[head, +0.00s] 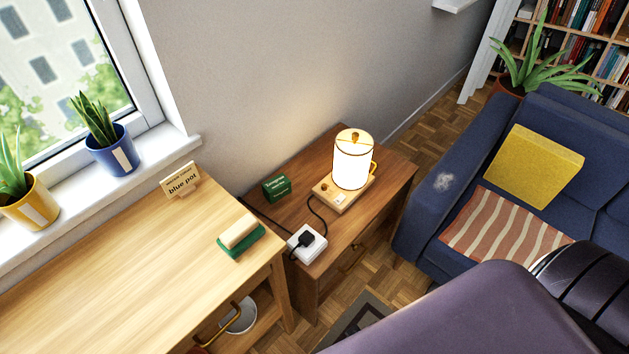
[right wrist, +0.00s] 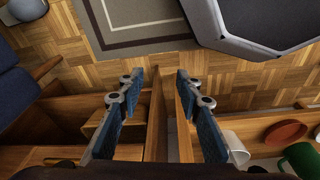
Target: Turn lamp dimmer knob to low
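The lamp (head: 352,160) stands lit on the dark wooden side table (head: 385,198), with a glowing white shade, a brass top and a brass side handle. In the right wrist view my right gripper (right wrist: 157,98) is open and empty, pointing down over the furniture edges and floor. The lamp is not in that view. My left gripper is not in view.
A white socket block (head: 307,243) with a black plug sits at the side table's front, with a cable to the lamp. A green box (head: 277,187) is left of the lamp. The light table (head: 130,265) holds a brush (head: 240,236). A blue sofa (head: 425,215) stands right.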

